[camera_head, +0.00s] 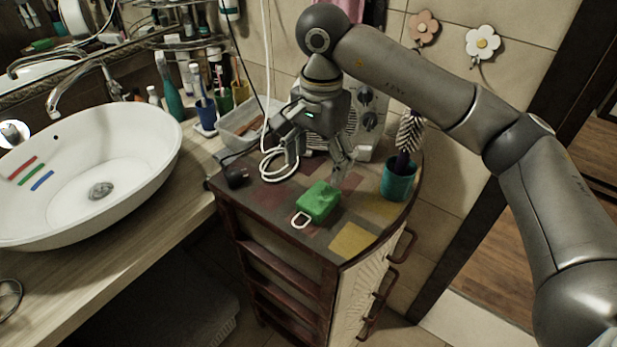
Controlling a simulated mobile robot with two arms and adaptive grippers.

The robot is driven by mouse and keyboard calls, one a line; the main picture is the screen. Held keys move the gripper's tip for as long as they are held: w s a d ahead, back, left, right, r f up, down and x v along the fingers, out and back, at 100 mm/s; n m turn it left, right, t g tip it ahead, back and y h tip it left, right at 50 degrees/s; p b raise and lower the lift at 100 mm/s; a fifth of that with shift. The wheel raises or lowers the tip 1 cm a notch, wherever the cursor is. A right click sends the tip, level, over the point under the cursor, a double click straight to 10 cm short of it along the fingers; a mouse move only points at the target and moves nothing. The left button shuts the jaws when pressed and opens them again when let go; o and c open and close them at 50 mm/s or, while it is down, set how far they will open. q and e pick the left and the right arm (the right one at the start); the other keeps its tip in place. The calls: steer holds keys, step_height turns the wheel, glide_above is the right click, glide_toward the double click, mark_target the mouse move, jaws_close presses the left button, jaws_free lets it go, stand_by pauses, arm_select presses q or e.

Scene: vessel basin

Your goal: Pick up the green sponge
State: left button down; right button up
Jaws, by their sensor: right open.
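One finger is to the left over the white cable, the other to the right near the sponge's far end. It appears apart from the sponge. My left gripper is not in view.
A teal cup (398,182) with a brush stands right of the sponge. A coiled white cable (279,163) and a grey appliance (368,118) are behind. A white basin (85,185) is on the left counter. The cabinet top's front is clear.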

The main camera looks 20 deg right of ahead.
mark_target(317, 197)
steer(key=shift+w+d+f, duration=0.15)
steer(key=shift+d+f, duration=0.05)
steer(key=shift+f, duration=0.4)
steer(key=f, duration=0.1)
steer(key=s+f+p, duration=0.1)
steer(key=f, duration=0.1)
steer(key=shift+f, duration=0.25)
steer(key=shift+f+p, duration=0.35)
steer(key=shift+f, duration=0.05)
steer(key=f+p, duration=0.1)
steer(key=f, duration=0.2)
steer(key=shift+a+f, duration=0.2)
steer(key=shift+w+f+p, duration=0.1)
steer(key=shift+f+p, duration=0.2)
steer(key=shift+f, duration=0.25)
steer(key=c, duration=0.9)
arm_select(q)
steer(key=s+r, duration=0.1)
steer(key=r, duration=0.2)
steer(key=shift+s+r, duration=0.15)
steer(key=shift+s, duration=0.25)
arm_select(e)
steer(key=shift+c, duration=0.5)
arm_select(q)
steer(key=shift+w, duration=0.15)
arm_select(e)
steer(key=shift+r, duration=0.1)
